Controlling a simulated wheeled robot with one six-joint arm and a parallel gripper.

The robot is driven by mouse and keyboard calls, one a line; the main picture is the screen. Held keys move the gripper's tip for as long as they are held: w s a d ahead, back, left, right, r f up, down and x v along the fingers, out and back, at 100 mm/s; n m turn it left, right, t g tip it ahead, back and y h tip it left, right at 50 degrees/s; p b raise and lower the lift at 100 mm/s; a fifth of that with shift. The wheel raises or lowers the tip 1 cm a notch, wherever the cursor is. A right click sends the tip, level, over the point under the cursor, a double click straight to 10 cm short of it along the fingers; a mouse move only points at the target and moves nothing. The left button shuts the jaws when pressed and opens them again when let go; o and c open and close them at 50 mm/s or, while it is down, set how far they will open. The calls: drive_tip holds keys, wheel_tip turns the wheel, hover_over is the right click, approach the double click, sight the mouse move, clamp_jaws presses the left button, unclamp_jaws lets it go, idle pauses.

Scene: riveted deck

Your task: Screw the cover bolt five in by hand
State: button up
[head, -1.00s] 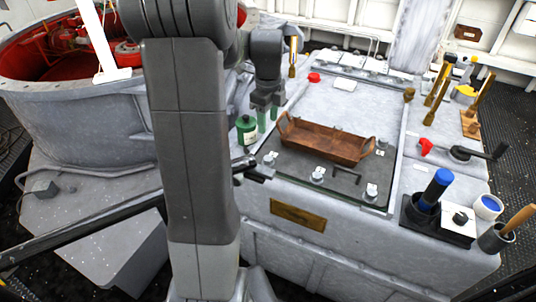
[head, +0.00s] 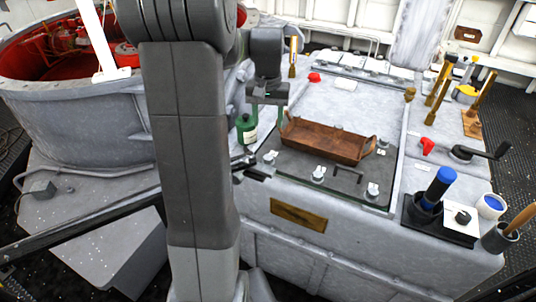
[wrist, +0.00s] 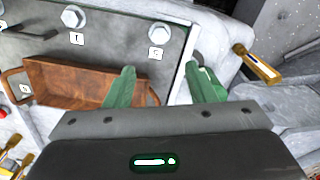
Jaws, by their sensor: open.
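The dark grey cover plate (head: 295,172) lies on the light grey housing. Several silver hex bolts stand along its edges, such as the front-edge bolt (head: 318,173) and the front right bolt (head: 372,190). The wrist view shows a bolt at the plate's corner (wrist: 158,33) and another farther along (wrist: 73,16), each with a small white tag too small to read surely. My gripper (wrist: 160,88) is open and empty, its green fingers wide apart. In the head view my gripper (head: 267,104) hangs above the plate's left end. Which bolt is five I cannot tell.
A brown tray (head: 325,146) with raised handles sits on the plate, next to a black handle (head: 346,178). A green bottle (head: 246,128) stands left of the plate.

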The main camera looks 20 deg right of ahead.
sight(268, 157)
wheel_tip(268, 157, down, 14)
drive_tip(key=n+b, duration=0.1)
drive_tip(key=n, duration=0.1)
drive_tip(key=shift+n+b, duration=0.3)
drive_tip(key=shift+b, duration=0.05)
drive_tip(key=shift+r, duration=0.1)
drive_tip(key=c, duration=1)
drive_tip(key=shift+o, duration=0.2)
drive_tip(key=shift+m+p, duration=0.4)
drive_tip(key=shift+m, duration=1.3)
drive_tip(key=o, duration=1)
drive_tip(key=shift+c, duration=0.2)
